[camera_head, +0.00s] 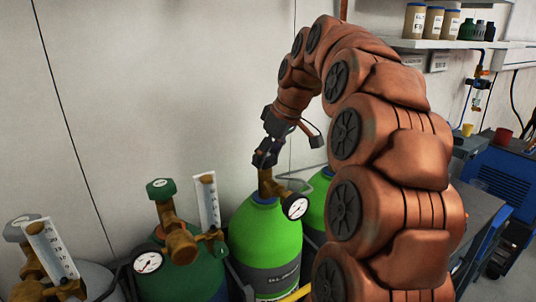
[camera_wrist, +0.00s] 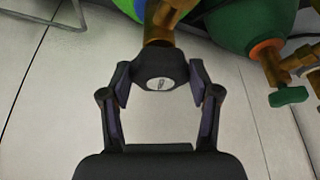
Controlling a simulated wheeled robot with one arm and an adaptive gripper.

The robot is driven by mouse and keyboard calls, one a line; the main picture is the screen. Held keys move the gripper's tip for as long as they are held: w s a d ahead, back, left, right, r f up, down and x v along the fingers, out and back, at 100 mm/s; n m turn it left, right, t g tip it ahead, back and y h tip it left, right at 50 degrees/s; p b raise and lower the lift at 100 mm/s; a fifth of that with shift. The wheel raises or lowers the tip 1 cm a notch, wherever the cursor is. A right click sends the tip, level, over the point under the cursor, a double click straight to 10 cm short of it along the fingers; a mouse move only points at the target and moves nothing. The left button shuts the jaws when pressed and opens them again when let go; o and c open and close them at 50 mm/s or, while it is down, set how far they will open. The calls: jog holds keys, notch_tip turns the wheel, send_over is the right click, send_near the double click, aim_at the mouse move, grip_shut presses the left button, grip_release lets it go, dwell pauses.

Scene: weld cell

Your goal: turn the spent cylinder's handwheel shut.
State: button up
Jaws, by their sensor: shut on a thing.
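A bright green cylinder (camera_head: 265,235) with a brass valve (camera_head: 267,185) and a round gauge (camera_head: 295,207) stands by the wall. Its black handwheel (camera_wrist: 160,82) shows in the wrist view, with a pale disc at its centre. My gripper (camera_wrist: 160,80) is shut on this handwheel, one finger on each side. In the head view my gripper (camera_head: 266,155) is at the top of the valve and mostly hides the handwheel. I cannot read the gauge or tell how far the wheel is turned.
A dark green cylinder (camera_head: 180,278) with a green handwheel (camera_head: 161,188), gauge and flow tube stands to the left. A grey cylinder (camera_head: 98,280) is at far left. Another bright green cylinder (camera_head: 314,212) is partly behind my arm. A blue machine (camera_head: 503,180) stands right.

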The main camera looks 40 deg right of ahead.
jog(key=shift+c, duration=0.7)
